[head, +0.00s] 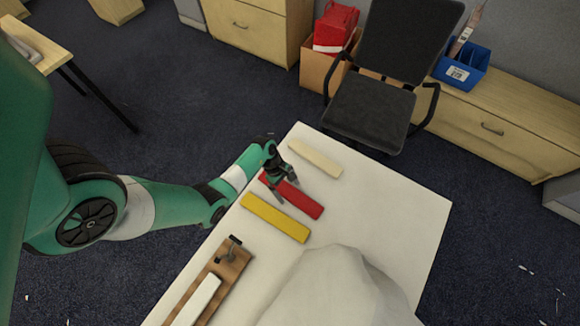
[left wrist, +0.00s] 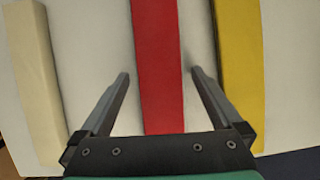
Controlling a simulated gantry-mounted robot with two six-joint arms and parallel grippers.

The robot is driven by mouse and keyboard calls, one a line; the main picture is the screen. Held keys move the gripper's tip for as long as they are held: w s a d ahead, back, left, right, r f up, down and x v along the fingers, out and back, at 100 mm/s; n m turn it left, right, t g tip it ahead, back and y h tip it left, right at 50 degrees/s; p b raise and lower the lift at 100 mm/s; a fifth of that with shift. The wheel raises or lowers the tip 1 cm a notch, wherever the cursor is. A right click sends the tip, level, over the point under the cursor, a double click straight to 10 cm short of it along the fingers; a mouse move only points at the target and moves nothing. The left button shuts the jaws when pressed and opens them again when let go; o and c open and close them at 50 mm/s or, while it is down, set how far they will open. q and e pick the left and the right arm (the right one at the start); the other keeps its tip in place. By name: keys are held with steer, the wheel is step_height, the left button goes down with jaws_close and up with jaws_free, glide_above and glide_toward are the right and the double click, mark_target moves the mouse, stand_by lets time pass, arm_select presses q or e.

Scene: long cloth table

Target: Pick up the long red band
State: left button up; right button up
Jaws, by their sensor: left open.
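The long red band (head: 302,202) lies flat on the white table, between a cream band and a yellow band. In the left wrist view the red band (left wrist: 157,65) runs up the middle of the picture. My left gripper (head: 284,194) is above the red band's far-left end. In the left wrist view its two open fingers (left wrist: 159,74) are on either side of the red band, apart from it. I cannot tell how high the fingertips are above the table. My right gripper is not in view.
The yellow band (head: 275,217) and cream band (head: 315,158) lie close on either side. A wooden board (head: 222,280) with a clamp-like part and a white strip is at the near left. A white draped mound (head: 340,290) covers the near right. The table's right side is clear.

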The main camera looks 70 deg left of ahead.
arm_select(q)
steer(key=c, duration=1.5)
steer(key=shift+r, duration=0.1)
steer(key=shift+c, duration=0.2)
